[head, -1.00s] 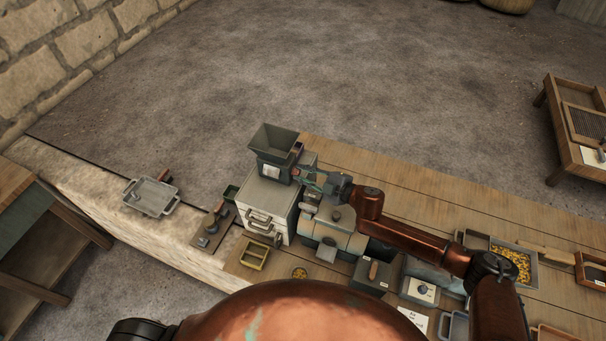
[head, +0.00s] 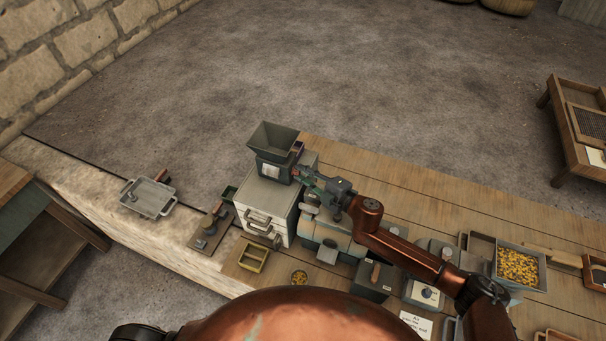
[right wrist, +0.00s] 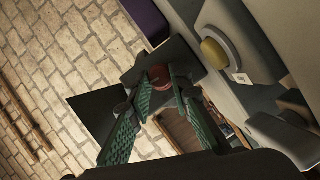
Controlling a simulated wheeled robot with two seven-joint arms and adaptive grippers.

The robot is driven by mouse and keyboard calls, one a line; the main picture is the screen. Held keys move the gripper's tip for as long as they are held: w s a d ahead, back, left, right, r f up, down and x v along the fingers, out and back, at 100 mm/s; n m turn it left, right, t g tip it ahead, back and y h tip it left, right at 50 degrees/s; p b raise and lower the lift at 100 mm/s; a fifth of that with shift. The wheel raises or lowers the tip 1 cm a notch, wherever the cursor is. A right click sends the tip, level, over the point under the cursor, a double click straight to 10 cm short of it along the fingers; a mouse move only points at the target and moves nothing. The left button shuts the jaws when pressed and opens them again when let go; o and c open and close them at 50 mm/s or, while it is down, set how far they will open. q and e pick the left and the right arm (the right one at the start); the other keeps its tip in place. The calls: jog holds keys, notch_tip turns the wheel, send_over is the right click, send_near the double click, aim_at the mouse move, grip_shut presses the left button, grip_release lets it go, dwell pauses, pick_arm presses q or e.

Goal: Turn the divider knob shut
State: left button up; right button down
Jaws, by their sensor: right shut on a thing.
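The small red-brown knob (right wrist: 160,87) sits between the green fingers of my right gripper (right wrist: 165,80) in the right wrist view. The fingers are shut on it and hide part of it. In the head view my right gripper (head: 301,174) reaches to the right side of the grey-green hopper machine (head: 272,152), which stands on a pale drawer box. The knob is mostly hidden there, and I cannot tell its turn angle. My left gripper is not in view.
The pale drawer box (head: 266,203) stands under the hopper, with a rounded blue-grey machine (head: 328,230) close to its right. A yellow-framed tray (head: 253,256) and a tray of yellow pieces (head: 518,266) are on the bench. The far side of the bench is clear.

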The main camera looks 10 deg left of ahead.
jog(key=c, duration=1.7)
grip_release()
jog(key=shift+c, duration=0.2)
jog(key=v, duration=1.2)
jog(key=shift+s, duration=0.1)
